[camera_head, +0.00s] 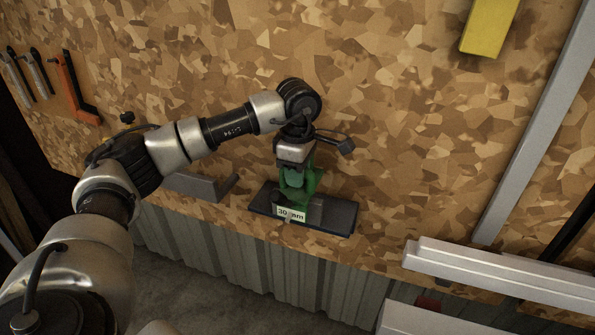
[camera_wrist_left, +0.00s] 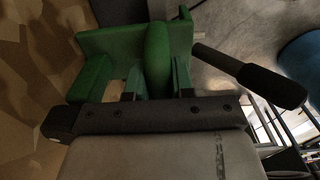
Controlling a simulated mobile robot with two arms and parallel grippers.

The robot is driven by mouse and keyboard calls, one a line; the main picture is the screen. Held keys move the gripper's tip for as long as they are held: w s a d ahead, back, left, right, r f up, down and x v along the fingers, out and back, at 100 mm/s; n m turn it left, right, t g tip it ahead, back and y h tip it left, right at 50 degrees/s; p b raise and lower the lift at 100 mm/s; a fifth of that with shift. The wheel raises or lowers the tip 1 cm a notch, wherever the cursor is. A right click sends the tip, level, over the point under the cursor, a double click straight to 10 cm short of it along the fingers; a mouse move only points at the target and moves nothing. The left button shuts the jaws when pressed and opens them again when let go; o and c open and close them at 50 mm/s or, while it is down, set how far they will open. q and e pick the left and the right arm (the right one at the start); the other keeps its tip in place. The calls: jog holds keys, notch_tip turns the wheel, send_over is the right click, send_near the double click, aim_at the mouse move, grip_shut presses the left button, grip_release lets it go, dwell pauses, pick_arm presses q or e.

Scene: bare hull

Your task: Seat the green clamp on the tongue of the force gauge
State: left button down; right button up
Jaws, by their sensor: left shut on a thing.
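The green clamp (camera_head: 313,184) is in the jaws of my left gripper (camera_head: 293,172), over a dark base plate (camera_head: 338,217) on the bench. In the left wrist view the green clamp (camera_wrist_left: 105,45) fills the top, with its rounded part between the fingertips of my left gripper (camera_wrist_left: 157,78). The dark plate has a white label with "30" on it, and I take it as the force gauge's base. The tongue is hidden behind the clamp and gripper, so I cannot tell whether the clamp touches it. My right gripper is not in view.
A grey block (camera_head: 198,186) with a short lever stands left of the plate. Pale metal profiles (camera_head: 500,272) lie at the right. A yellow block (camera_head: 489,27) is at the top right. A black handle on a rod (camera_wrist_left: 270,84) is right of the clamp in the wrist view.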

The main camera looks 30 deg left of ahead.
pick_arm(q)
jog(key=shift+f, duration=0.15)
jog(key=c, duration=0.9)
grip_release()
jog(key=shift+f, duration=0.1)
notch_tip(320, 180, up, 10)
jog(key=shift+r+b, duration=0.15)
jog(key=shift+b, duration=0.95)
jog(key=shift+s+r, duration=0.1)
jog(key=shift+r, duration=0.25)
